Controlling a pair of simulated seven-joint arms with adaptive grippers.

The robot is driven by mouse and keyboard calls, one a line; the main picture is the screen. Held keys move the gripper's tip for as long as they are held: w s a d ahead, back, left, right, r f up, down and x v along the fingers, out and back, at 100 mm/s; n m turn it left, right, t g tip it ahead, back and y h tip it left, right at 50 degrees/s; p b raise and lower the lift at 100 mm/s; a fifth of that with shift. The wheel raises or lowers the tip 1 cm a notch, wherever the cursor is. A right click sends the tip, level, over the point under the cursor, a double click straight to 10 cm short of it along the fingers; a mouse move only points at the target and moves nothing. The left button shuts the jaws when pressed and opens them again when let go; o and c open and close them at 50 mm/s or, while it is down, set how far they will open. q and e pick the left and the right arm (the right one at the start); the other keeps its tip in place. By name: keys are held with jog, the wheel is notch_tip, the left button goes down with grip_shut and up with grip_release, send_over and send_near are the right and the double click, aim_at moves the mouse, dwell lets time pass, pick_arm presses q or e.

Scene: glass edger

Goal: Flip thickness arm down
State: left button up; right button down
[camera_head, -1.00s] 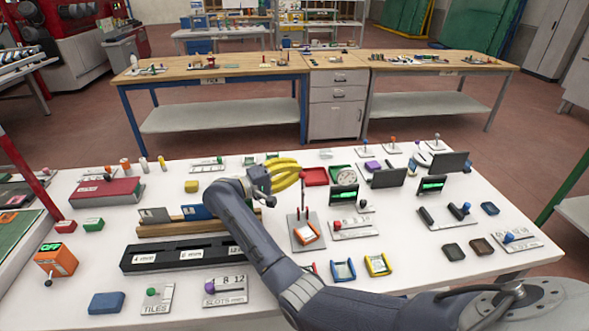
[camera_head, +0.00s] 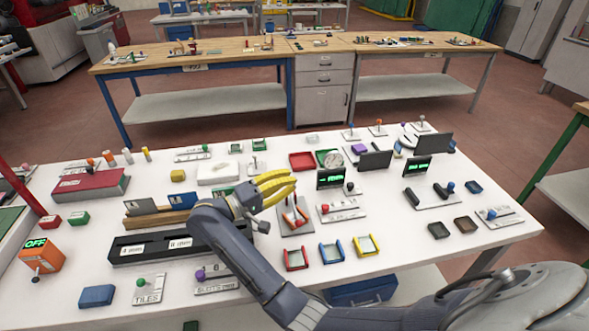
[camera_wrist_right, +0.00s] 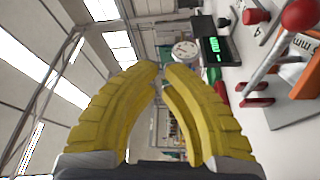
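The thickness gauge (camera_head: 298,229), a grey plate with red posts and an orange-framed piece, stands near the middle of the table. Its arm (camera_wrist_right: 272,55) is a grey rod with a red ball in the right wrist view. The rod slants from the red pivot toward the camera, tipped down toward the orange part; whether it touches is not clear. My right gripper (camera_head: 294,181) has yellow fingers just above and behind the gauge in the head view. In the wrist view its fingertips (camera_wrist_right: 162,68) nearly meet with nothing between them, beside the arm and apart from it. My left gripper is out of view.
Red, blue and yellow framed pieces (camera_head: 331,253) lie in front of the gauge. A green-lit display (camera_head: 330,180) and a lever plate (camera_head: 341,210) stand to its right.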

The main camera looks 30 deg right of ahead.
jog(key=s+a+f, duration=0.1)
jog(key=s+f, duration=0.3)
jog(key=shift+s+a+f, duration=0.2)
jog(key=shift+s+a, duration=0.05)
jog(key=shift+s, duration=0.15)
dwell(0.6)
notch_tip(320, 180, up, 10)
dwell(0.6)
dwell(0.4)
